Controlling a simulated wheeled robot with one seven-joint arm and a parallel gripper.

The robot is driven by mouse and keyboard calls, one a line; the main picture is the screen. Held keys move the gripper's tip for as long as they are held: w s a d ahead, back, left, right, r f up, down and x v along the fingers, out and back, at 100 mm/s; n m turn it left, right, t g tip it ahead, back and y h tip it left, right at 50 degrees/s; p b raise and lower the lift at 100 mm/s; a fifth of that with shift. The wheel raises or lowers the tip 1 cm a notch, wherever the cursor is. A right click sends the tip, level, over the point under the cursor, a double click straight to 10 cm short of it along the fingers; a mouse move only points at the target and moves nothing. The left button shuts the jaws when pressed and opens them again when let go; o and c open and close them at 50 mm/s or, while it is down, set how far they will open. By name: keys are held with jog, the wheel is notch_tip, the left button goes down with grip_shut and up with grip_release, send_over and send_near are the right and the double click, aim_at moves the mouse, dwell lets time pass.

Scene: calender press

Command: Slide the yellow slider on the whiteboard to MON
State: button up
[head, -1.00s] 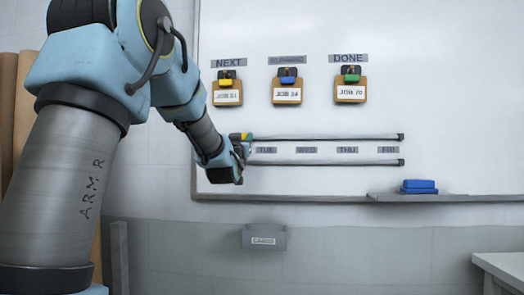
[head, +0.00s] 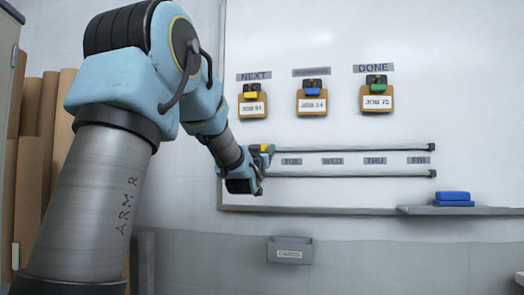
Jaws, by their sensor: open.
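The whiteboard (head: 470,100) carries two dark horizontal rails (head: 350,149), with day labels TUE (head: 291,161), WED (head: 332,161), THU (head: 375,160) and FRI (head: 418,160) between them. No MON label shows; the area left of TUE is covered by my gripper. A small yellow piece (head: 264,148), seemingly the slider, shows at the left end of the upper rail, with a green bit beside it. My gripper (head: 261,178) is open at the rails' left end, close to the yellow piece. I cannot tell whether they touch.
Job cards under NEXT (head: 252,105), a middle heading (head: 312,102) and DONE (head: 377,98) hang above the rails. A blue eraser (head: 453,197) rests on a ledge (head: 470,211) at lower right. A grey card box (head: 290,250) is below the board. Brown rolls (head: 45,130) stand left.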

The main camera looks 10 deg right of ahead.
jog(key=b+v, duration=0.3)
jog(key=v, duration=0.8)
jog(key=shift+b, duration=0.3)
jog(key=shift+w, duration=0.1)
